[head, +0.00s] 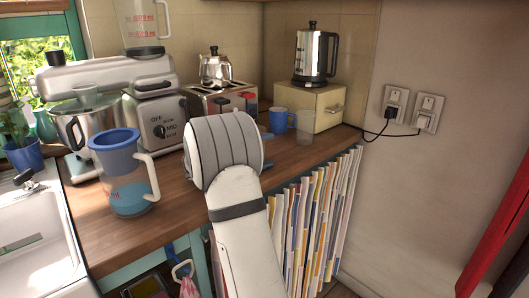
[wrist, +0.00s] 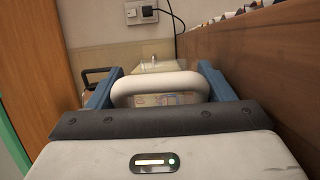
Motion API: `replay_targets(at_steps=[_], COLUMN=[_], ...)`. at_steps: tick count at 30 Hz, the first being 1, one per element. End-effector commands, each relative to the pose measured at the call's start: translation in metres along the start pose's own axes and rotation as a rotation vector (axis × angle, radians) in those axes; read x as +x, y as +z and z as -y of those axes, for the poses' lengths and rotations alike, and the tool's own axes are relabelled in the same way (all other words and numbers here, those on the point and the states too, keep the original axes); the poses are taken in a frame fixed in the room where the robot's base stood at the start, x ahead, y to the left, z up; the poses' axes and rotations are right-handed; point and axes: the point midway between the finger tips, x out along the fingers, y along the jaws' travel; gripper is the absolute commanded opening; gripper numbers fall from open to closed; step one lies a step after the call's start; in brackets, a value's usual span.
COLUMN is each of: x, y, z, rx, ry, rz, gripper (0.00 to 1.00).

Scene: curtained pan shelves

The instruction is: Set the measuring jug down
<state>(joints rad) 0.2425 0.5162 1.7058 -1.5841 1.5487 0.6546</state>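My gripper shows in the wrist view (wrist: 158,85), its two blue fingers closed against the ends of a white handle. A clear vessel, which I take for the measuring jug (wrist: 152,66), lies beyond the handle. In the head view a clear vessel (head: 306,128) stands upright at the counter's right end, beside a blue mug. My gripper is mostly hidden there behind my grey ribbed arm joint; a bit of blue finger shows. I cannot tell whether the jug's base touches the counter.
The wooden counter (head: 178,203) also holds a blue-rimmed jug (head: 119,166) with blue content, a stand mixer, a toaster, a blue mug (head: 278,121) and a kettle (head: 313,55) on a cream box (head: 322,112). Wall sockets are at right.

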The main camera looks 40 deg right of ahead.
Motion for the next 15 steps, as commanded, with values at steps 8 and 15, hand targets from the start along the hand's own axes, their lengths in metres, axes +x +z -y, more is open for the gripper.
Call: replay_targets(at_steps=[8, 15], x=[0.0001, 0.0002], y=[0.0001, 0.0004], z=[0.0002, 0.0024], rx=[-0.001, -0.005], ry=[-0.001, -0.003], rz=[0.000, 0.001], gripper=[0.97, 0.97])
